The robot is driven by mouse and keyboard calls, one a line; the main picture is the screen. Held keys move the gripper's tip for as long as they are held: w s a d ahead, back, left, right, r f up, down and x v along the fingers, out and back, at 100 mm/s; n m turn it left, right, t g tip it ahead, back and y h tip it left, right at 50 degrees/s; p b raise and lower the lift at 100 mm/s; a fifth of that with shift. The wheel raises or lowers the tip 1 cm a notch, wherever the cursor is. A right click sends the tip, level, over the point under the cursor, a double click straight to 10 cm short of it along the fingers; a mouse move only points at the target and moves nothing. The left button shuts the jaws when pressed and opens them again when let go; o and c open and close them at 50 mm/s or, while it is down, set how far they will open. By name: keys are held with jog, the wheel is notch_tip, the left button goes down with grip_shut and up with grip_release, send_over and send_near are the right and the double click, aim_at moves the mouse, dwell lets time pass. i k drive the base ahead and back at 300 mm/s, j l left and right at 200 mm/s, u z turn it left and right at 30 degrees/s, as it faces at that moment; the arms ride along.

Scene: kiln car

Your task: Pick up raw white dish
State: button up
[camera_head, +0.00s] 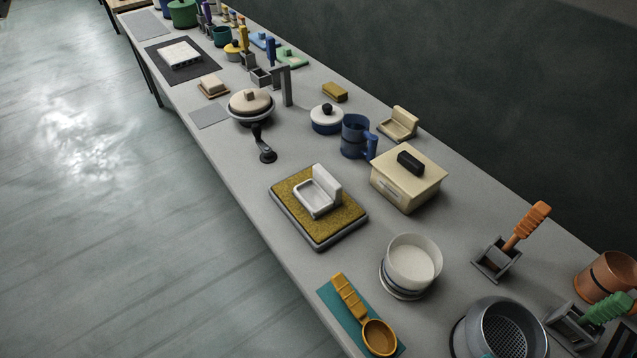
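A white, squarish dish (318,197) with a shallow hollow and a raised back wall sits upright on a yellow-brown textured pad in a grey tray (318,244), near the middle of the bench. It looks like the raw white dish. A similar cream dish (398,123) stands further back to the right, near the bench's rear edge. A white round bowl (413,262) stands nearer, on a dark-rimmed base. My gripper is not in view, so its state does not show. Nothing touches the white dish except the pad under it.
Right of the white dish stand a cream lidded box (408,180) and a blue mug (355,137). An orange ladle (378,336) lies on a teal mat in front. A lidded pan (250,106) stands behind, left. Bare bench (250,190) lies left of the tray.

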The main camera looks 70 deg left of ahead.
aim_at(320, 195)
jog(key=u, duration=2.4)
